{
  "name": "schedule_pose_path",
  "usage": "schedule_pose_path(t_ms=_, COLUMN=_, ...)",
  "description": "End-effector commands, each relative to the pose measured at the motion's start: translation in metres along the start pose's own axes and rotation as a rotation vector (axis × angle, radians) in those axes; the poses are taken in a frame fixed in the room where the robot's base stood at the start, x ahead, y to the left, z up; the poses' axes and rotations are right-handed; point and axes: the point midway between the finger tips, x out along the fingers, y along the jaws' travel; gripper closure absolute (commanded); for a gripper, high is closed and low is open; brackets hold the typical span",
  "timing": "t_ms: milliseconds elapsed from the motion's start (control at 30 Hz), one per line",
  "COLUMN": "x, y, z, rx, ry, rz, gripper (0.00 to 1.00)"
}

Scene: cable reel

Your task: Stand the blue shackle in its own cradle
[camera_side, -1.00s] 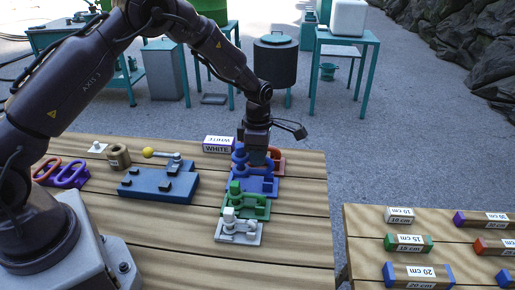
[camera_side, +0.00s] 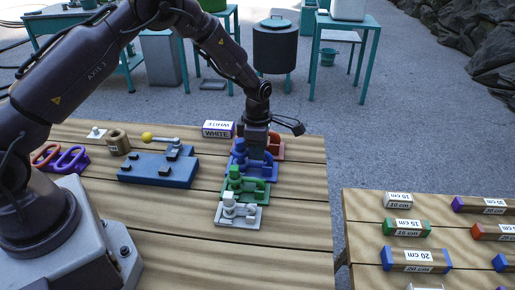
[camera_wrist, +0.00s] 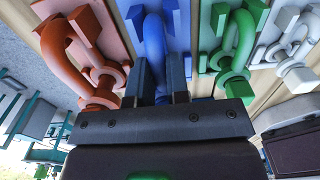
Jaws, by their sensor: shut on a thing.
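The blue shackle (camera_wrist: 154,45) is between the fingers of my gripper (camera_wrist: 158,82) in the wrist view, and my gripper is shut on it. In the side view my gripper (camera_side: 256,157) points down at the blue cradle (camera_side: 262,184), low over it. The blue cradle's plate (camera_wrist: 182,25) also shows in the wrist view, right behind the shackle. The shackle looks in line with the cradle, but whether it rests on the cradle is hidden by the fingers.
A red shackle in its cradle (camera_wrist: 82,55) is close on one side. A green one (camera_side: 240,184) is close on the other, then a white one (camera_side: 239,210). A white-labelled block (camera_side: 217,129) stands behind. A blue fixture (camera_side: 157,169) is to the left.

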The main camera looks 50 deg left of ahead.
Motion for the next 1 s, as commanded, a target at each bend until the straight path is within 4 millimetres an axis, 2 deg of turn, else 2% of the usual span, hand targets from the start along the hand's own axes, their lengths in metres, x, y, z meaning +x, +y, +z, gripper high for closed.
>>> schedule_pose_path(t_ms=633, x=0.0069, y=0.0005, z=0.0004, rx=0.001, ry=0.000, rz=0.001, gripper=1.00)
schedule_pose_path(t_ms=667, x=0.0065, y=0.0006, z=0.0004, rx=0.001, ry=-0.001, rz=0.002, gripper=0.77)
schedule_pose_path(t_ms=767, x=0.0066, y=0.0004, z=0.0003, rx=0.001, ry=-0.001, rz=0.001, gripper=0.54)
schedule_pose_path(t_ms=1000, x=0.0079, y=-0.0006, z=-0.0003, rx=0.000, ry=0.001, rz=-0.002, gripper=0.54)
